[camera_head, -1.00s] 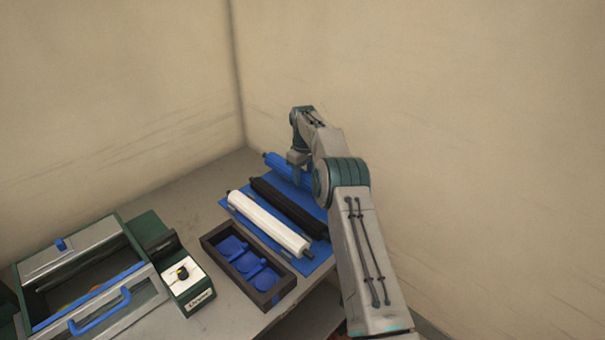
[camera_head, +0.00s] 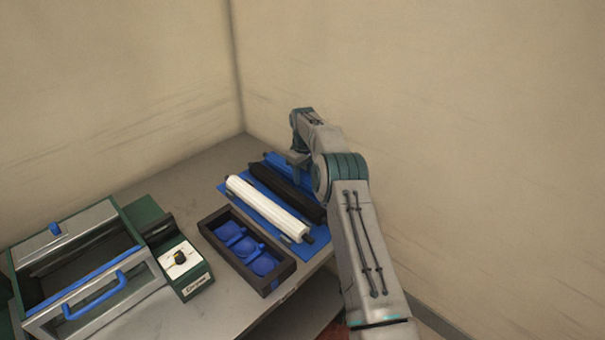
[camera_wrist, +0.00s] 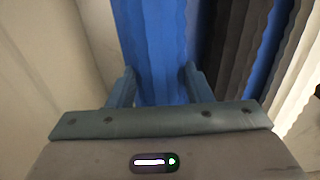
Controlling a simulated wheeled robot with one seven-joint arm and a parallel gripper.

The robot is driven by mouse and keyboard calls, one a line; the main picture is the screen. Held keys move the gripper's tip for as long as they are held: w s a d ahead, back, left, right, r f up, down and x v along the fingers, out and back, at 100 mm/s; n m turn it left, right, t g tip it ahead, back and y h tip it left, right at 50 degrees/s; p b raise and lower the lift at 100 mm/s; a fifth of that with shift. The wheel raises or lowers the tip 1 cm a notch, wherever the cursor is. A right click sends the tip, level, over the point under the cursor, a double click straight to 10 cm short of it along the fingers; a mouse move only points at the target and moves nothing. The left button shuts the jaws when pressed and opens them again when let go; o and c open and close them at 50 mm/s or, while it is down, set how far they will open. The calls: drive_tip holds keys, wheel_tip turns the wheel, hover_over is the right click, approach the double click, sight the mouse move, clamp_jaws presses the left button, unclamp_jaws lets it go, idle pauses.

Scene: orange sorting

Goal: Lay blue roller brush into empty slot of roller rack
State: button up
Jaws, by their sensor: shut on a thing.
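The blue roller brush (camera_wrist: 155,40) runs between the two fingers of my gripper (camera_wrist: 160,82) in the wrist view, and the gripper is shut on it. In the head view my gripper (camera_head: 298,158) is at the far side of the blue roller rack (camera_head: 322,246). Only a little of the blue roller (camera_head: 272,158) shows there; my arm hides the rest. A black roller (camera_head: 280,187) and a white roller (camera_head: 265,207) lie side by side on the rack. Whether the blue roller touches the rack is hidden.
A dark tray with blue round compartments (camera_head: 217,240) stands in front of the rack. A green and grey box with a blue handle (camera_head: 95,297) and a dial unit (camera_head: 185,270) stand at left. Walls rise close behind and to the right. The table is clear at the back left.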

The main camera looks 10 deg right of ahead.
drive_tip(key=shift+f, duration=0.25)
idle(0.5)
drive_tip(key=o, duration=1)
